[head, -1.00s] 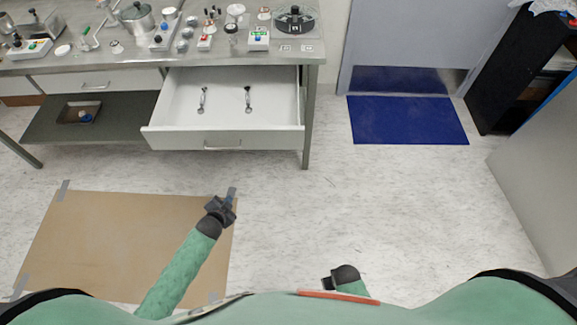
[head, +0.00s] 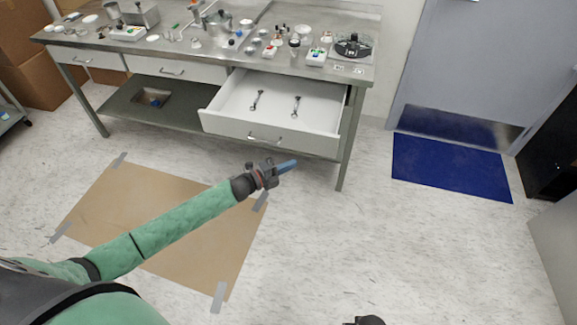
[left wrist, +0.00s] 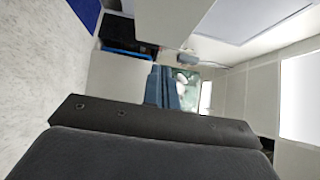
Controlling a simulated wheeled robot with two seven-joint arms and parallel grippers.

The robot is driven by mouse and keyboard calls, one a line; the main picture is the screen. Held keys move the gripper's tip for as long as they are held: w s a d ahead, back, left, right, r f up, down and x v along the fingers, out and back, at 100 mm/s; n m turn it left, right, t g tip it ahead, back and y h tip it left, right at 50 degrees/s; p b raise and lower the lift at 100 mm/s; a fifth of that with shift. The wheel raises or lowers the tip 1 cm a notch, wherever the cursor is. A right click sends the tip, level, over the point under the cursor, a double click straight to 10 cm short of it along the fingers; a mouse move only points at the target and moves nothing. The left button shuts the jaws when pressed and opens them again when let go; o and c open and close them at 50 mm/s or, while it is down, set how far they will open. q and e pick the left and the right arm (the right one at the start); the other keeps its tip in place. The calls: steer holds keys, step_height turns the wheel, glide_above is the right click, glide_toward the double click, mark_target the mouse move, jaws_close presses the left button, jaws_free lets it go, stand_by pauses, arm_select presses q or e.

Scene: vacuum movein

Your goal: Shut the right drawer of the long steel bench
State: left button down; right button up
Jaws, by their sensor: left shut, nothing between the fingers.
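The long steel bench (head: 300,60) stands along the wall in the head view. Its right drawer (head: 268,136) is white and pulled well out, with a bar handle (head: 265,138) on the front. Two silver wrench-like tools (head: 257,99) lie in it. My left gripper (head: 288,166) is in front of and below the drawer front in the picture, apart from it. Its blue fingers are shut and empty; they also show in the left wrist view (left wrist: 161,88). Only a dark bit of my right arm's end (head: 366,320) shows at the bottom edge.
The bench's other drawers (head: 176,71) are shut. Several lab items and a balance-like round device (head: 352,46) stand on top. A taped brown sheet (head: 190,215) lies on the floor, and a blue mat (head: 450,167) lies by the door. Floor right of the gripper is clear.

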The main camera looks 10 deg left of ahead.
mark_target(318, 145)
arm_select(q)
steer(key=w+d, duration=0.1)
steer(key=w, duration=0.1)
steer(key=w+d+b, duration=0.1)
steer(key=w+d, duration=0.1)
steer(key=w, duration=0.1)
steer(key=w+d, duration=0.2)
steer(key=w, duration=0.1)
steer(key=shift+w+d, duration=0.1)
steer(key=shift+w, duration=0.35)
arm_select(e)
steer(key=shift+w+a+r, duration=0.1)
steer(key=shift+w+r, duration=0.1)
steer(key=shift+r, duration=1.3)
steer(key=shift+w+a+r, duration=0.1)
steer(key=shift+w+r, duration=0.1)
steer(key=shift+r, duration=1.25)
arm_select(q)
steer(key=shift+w+b, duration=0.1)
steer(key=shift+b, duration=0.2)
